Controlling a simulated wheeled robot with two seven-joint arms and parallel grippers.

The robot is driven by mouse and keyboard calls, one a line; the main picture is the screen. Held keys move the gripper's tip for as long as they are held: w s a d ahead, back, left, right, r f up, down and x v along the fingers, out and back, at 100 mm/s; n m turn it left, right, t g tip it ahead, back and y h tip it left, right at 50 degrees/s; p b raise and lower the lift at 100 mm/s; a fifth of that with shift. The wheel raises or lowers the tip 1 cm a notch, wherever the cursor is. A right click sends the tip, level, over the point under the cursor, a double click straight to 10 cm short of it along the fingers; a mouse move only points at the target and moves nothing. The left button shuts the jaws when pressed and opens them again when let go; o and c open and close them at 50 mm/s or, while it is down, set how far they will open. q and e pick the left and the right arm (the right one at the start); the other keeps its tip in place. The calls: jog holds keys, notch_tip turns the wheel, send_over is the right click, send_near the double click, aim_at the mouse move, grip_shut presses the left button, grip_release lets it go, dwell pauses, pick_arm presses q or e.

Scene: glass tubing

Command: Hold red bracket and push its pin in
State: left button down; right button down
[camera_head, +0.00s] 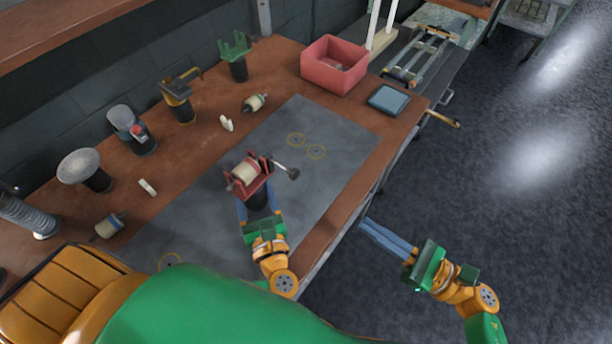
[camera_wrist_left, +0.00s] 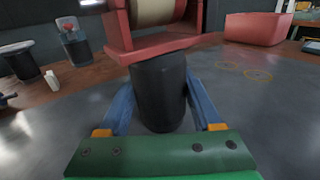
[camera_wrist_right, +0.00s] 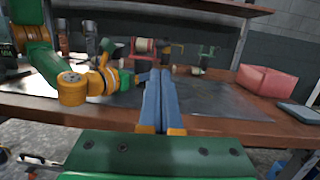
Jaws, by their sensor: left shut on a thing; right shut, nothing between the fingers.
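The red bracket (camera_head: 262,181) stands upright on a black cylindrical base (camera_head: 258,199) over the grey mat, with a cream spool (camera_head: 245,172) between its cheeks. Its pin, with a dark knob (camera_head: 292,173), sticks out from the bracket's right side. My left gripper (camera_head: 257,208) is shut on the black base; the left wrist view shows a blue finger on each side of the base (camera_wrist_left: 160,92), under the bracket (camera_wrist_left: 150,46). My right gripper (camera_head: 363,223) is shut and empty, right of the table edge and apart from the pin. The pin's depth inside the bracket is hidden.
A red bin (camera_head: 335,65) and a blue-grey tray (camera_head: 388,100) are at the table's far right. Green (camera_head: 235,56), yellow (camera_head: 178,98) and grey (camera_head: 130,125) fixtures stand along the back. A loose spool (camera_head: 255,102) lies beyond the mat. The mat's right part is clear.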

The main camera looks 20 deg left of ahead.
jog(key=shift+d, duration=0.15)
send_near(296, 178)
jog(key=x, duration=0.5)
jog(key=shift+w+r, duration=0.1)
jog(key=shift+w, duration=0.1)
jog(key=shift+x, duration=0.85)
jog(key=shift+f+x, duration=0.15)
jog(key=shift+x, duration=0.7)
jog(key=shift+f+x, duration=0.15)
jog(key=shift+x, duration=0.7)
jog(key=shift+f, duration=0.1)
